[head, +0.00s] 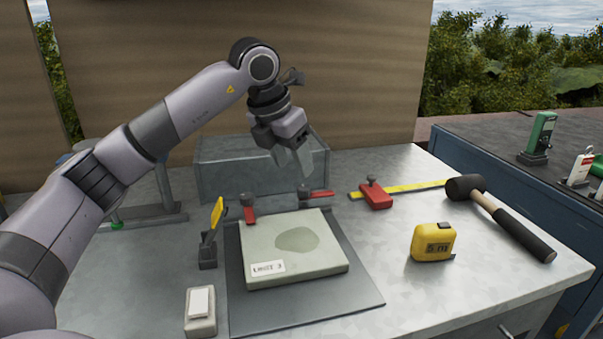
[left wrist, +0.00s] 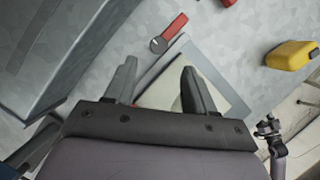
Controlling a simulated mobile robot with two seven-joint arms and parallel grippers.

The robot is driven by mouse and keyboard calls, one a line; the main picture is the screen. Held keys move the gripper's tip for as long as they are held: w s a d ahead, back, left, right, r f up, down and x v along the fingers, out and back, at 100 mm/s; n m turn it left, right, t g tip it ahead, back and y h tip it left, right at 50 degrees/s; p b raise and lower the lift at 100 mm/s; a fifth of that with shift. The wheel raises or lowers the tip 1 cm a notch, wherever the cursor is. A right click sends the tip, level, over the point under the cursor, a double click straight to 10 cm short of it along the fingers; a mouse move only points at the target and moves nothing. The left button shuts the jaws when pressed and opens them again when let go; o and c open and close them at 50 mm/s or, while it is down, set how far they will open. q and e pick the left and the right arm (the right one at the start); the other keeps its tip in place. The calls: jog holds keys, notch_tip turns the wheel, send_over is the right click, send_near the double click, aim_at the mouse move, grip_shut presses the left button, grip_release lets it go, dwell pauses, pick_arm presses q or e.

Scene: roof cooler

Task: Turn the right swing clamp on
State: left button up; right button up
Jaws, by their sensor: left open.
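The right swing clamp (head: 318,194) has a red arm and a dark knob at the back right of a pale slab (head: 300,270). Its red arm points right, away from over the slab. It also shows in the left wrist view (left wrist: 172,30), ahead of the fingers. The left swing clamp (head: 248,210) is red too, at the slab's back left corner. My left gripper (head: 302,165) hangs above and behind the right clamp, open and empty, apart from it. Its two fingers show in the left wrist view (left wrist: 155,75). My right gripper is in neither view.
A grey bin (head: 225,180) stands behind the clamps, near my left gripper. A yellow rule (head: 415,187) with a red block (head: 376,196), a mallet (head: 505,222) and a yellow tape measure (head: 432,243) lie to the right. A yellow flag-like piece (head: 217,213) stands left.

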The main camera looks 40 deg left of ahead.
aim_at(303, 188)
pick_arm(q)
jog(key=shift+b+x, duration=0.35)
jog(key=shift+x, duration=3.2)
jog(key=shift+w+a, duration=0.1)
grip_shut()
